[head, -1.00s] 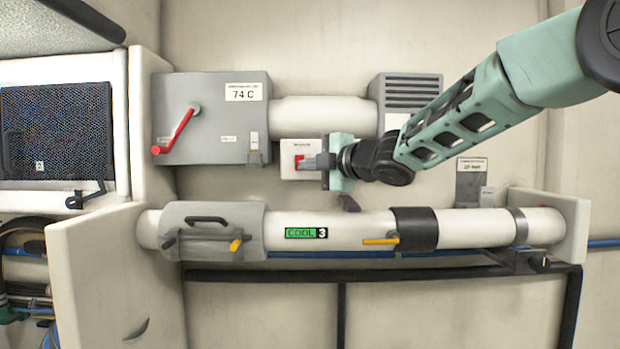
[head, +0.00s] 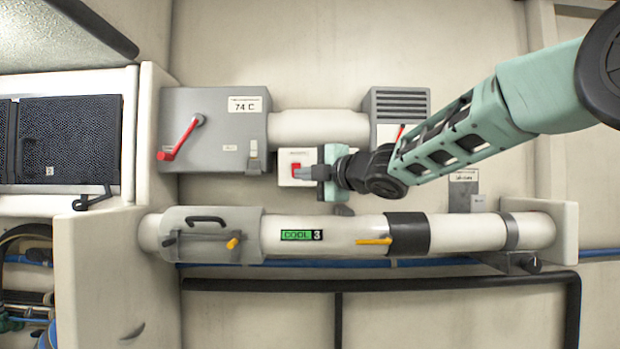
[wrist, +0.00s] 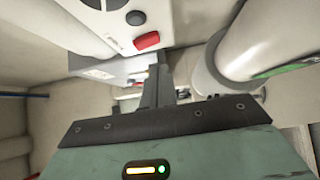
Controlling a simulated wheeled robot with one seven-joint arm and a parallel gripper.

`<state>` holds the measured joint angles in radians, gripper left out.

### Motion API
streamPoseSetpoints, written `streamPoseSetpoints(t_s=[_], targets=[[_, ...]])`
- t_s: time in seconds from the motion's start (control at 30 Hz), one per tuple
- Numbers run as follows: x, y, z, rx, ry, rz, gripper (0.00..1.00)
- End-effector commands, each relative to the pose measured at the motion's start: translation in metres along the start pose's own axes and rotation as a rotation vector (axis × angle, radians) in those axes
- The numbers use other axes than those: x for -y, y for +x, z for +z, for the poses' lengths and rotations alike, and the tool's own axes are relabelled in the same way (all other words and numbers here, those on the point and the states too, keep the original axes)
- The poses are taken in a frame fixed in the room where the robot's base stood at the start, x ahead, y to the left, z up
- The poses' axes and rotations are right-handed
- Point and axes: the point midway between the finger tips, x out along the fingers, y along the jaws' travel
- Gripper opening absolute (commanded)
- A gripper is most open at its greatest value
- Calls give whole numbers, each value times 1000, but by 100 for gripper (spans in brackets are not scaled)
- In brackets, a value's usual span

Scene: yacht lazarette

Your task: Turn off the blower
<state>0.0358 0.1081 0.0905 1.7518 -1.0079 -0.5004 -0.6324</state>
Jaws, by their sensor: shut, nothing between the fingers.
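A white switch box (head: 287,180) with a red button (head: 296,170) is mounted on the back wall, below a thick white pipe. Its small label is too blurred to read. My gripper (head: 300,173) is shut and empty, its tips pointing left in front of the box, beside the red button. In the wrist view the closed fingers (wrist: 160,80) stand below the box (wrist: 165,18), which shows the red button (wrist: 147,40) and a dark round button (wrist: 135,18). The fingertips look apart from the red button there. The gripper hides the right part of the box in the head view.
A grey vented box (head: 401,103) is at right. Below runs a white pipe (head: 345,235) with a COOL 3 label and yellow levers.

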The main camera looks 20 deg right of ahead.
Motion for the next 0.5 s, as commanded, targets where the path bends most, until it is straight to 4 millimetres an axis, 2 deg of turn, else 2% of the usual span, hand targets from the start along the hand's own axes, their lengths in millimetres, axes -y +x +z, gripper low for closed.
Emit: streamPoseSetpoints(t_s=[0.03, 0.5], targets=[[3, 1, -3, -2, 0, 0, 0], [9, -69, -2, -1, -2, 2, 0]])
